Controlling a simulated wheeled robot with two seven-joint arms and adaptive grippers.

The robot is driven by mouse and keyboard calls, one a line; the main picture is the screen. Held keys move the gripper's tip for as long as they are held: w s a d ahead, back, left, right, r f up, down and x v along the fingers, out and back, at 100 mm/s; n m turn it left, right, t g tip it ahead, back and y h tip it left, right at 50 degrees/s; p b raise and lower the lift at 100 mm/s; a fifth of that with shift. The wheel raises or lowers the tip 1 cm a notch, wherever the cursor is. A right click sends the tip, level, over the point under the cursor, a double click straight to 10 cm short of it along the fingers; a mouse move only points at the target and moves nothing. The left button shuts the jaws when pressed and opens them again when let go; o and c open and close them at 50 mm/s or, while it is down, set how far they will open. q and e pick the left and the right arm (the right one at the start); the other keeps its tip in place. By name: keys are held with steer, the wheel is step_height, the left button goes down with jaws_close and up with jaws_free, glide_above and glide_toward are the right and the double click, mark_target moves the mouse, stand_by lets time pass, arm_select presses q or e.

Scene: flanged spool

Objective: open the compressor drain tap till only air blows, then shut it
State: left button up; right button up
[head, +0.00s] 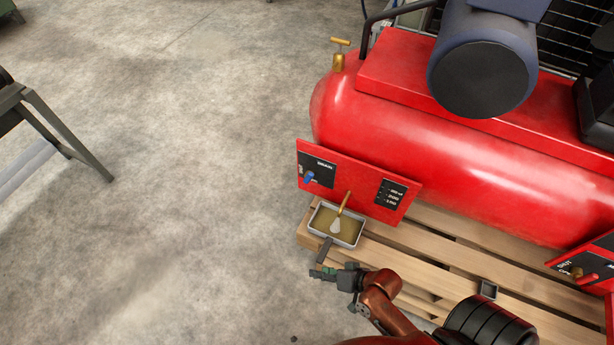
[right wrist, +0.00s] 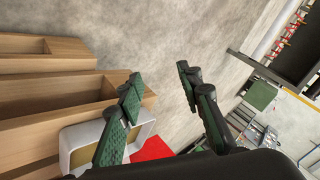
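The red compressor (head: 440,130) lies on its side on a pallet. On its red drain panel (head: 350,181), marked "DRAIN", is a small blue tap handle (head: 310,177); its exact turn is too small to tell. A brass spout (head: 344,202) points down from the panel. A pale plume (head: 335,226) shows below it, water or air I cannot tell. A metal tray (head: 317,223) with brownish liquid sits under it. My right gripper (head: 323,272) is empty, below the tray and apart from the tap. In the right wrist view its fingers (right wrist: 157,78) are spread. My left gripper is out of view.
The wooden pallet (head: 440,250) has open slats, with a small grey cup (head: 488,289) on it. A second red panel (head: 585,262) stands at the right. A brass valve (head: 339,55) tops the tank. A dark metal frame (head: 65,140) stands left. The concrete floor between is clear.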

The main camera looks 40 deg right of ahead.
mark_target(309, 178)
steer(key=w+d+r+m+t+h, duration=0.1)
steer(key=w+r+m+t+h, duration=0.1)
steer(key=w+r+m+t, duration=0.65)
steer(key=w+d+r+m+t+h, duration=0.1)
steer(key=w+r+m+t+h, duration=0.15)
steer(key=w+r+m, duration=0.85)
steer(key=w+d+f+m+g+h, duration=0.25)
steer(key=w+d+m+h, duration=0.4)
steer(key=m+h, duration=0.7)
steer(key=d+f+m+g, duration=0.1)
steer(key=d+m+g, duration=0.1)
steer(key=m+g, duration=0.1)
steer(key=d+f+m+g+h+b, duration=0.1)
steer(key=d+f+m+g, duration=0.1)
steer(key=m, duration=0.4)
steer(key=d+f+m+g, duration=0.2)
steer(key=d+m+g, duration=0.2)
steer(key=m+g, duration=0.1)
steer(key=shift+s+d+h+b, duration=0.1)
steer(key=shift+s+h+b, duration=0.2)
steer(key=shift+w+d, duration=0.2)
steer(key=shift+d, duration=0.25)
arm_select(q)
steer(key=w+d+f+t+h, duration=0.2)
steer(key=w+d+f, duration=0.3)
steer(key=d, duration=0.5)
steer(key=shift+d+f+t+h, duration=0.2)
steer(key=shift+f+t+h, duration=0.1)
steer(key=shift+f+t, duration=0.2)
